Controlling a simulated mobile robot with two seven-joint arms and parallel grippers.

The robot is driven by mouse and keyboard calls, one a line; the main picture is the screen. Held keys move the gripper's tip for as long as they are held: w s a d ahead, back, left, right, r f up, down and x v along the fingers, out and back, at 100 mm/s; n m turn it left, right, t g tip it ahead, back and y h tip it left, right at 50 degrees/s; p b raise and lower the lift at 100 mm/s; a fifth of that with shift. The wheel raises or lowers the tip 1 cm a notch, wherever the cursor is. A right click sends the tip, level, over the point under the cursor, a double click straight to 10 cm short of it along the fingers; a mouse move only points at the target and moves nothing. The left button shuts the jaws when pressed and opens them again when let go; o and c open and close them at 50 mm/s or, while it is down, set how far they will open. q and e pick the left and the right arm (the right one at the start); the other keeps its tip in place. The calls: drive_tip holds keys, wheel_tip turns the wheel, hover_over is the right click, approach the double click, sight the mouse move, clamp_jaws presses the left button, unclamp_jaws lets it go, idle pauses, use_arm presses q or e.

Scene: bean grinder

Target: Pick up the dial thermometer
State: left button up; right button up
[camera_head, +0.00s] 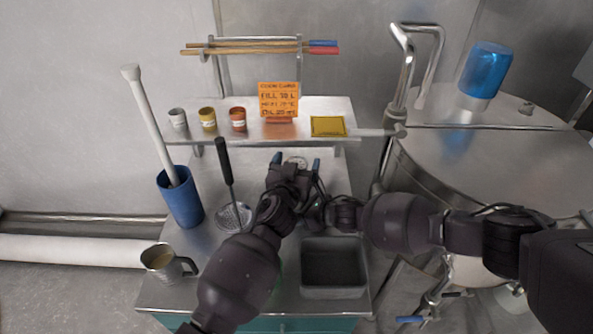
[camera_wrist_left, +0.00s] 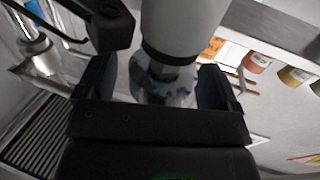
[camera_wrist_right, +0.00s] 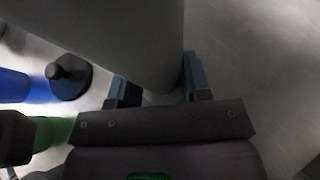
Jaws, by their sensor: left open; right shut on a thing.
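A small round pale face, which looks like the dial thermometer (camera_head: 297,161), shows at the back of the metal table, below the shelf. My left gripper (camera_head: 296,163) is open, with its blue-tipped fingers on either side of that face. In the left wrist view, a pale cylinder with a dark band (camera_wrist_left: 170,30) and a shiny, blurred part below it show between the fingers; I cannot tell what they are. My right gripper is hidden behind the arms in the head view. In its wrist view, my right gripper (camera_wrist_right: 158,85) is shut on a pale grey thing (camera_wrist_right: 120,35), too close to identify.
A grey bin (camera_head: 333,266) is at the front right. The shelf (camera_head: 357,131) holds small jars, an orange sign (camera_head: 279,98) and a yellow pad (camera_head: 328,126).

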use_arm(q)
drive_tip(key=c, duration=1)
drive_tip(key=shift+c, duration=0.2)
wheel_tip(320, 180, up, 18)
use_arm(e)
drive_tip(key=o, duration=0.8)
